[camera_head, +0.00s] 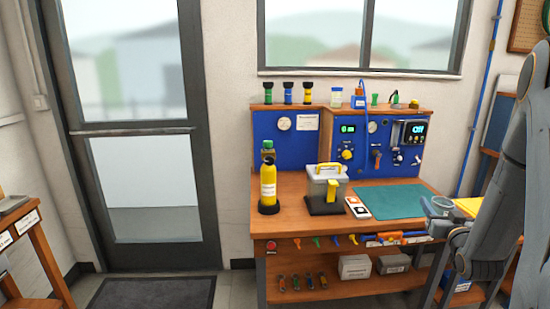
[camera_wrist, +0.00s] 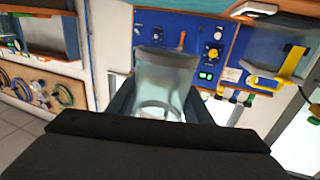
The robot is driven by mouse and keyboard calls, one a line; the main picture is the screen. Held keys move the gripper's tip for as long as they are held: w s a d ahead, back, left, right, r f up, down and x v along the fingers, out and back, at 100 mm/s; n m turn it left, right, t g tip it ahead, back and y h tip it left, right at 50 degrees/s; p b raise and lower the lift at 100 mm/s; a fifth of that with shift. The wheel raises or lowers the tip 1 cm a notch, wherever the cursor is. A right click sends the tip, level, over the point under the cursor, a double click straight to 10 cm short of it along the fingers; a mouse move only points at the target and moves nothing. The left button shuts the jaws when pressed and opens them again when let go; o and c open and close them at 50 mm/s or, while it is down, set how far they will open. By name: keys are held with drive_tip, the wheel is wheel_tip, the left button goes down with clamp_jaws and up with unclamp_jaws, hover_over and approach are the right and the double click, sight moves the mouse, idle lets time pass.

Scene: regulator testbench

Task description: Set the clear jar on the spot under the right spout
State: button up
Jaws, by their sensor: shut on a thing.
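The clear jar (camera_wrist: 165,78) is between the two dark fingers of my gripper (camera_wrist: 158,100) in the wrist view. My gripper is shut on it, and the jar's far rim and curved wall show. In the head view the jar (camera_head: 442,204) shows small at the right end of the bench, beside my arm. My gripper (camera_head: 440,220) is partly hidden there by my own arm. I cannot make out a right spout or a marked spot under it in either view.
The wooden bench (camera_head: 300,222) carries a yellow bottle (camera_head: 268,184), a clear box with a yellow handle (camera_head: 327,186) and a green mat (camera_head: 392,201). A blue panel (camera_head: 290,150) with gauges and knobs stands behind. The mat is clear. A door is at left.

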drive_tip(key=w+a+f+n+y, duration=0.1)
drive_tip(key=a+y, duration=0.1)
drive_tip(key=a, duration=1.3)
drive_tip(key=w+a+f+n+y, duration=0.1)
drive_tip(key=a+f, duration=0.1)
drive_tip(key=a, duration=1.4)
drive_tip(key=s+f, duration=0.4)
drive_tip(key=f, duration=0.3)
drive_tip(key=s+f, duration=0.4)
drive_tip(key=f, duration=0.4)
drive_tip(key=shift+a+f, duration=0.15)
drive_tip(key=shift+f, duration=0.05)
drive_tip(key=shift+s, duration=0.1)
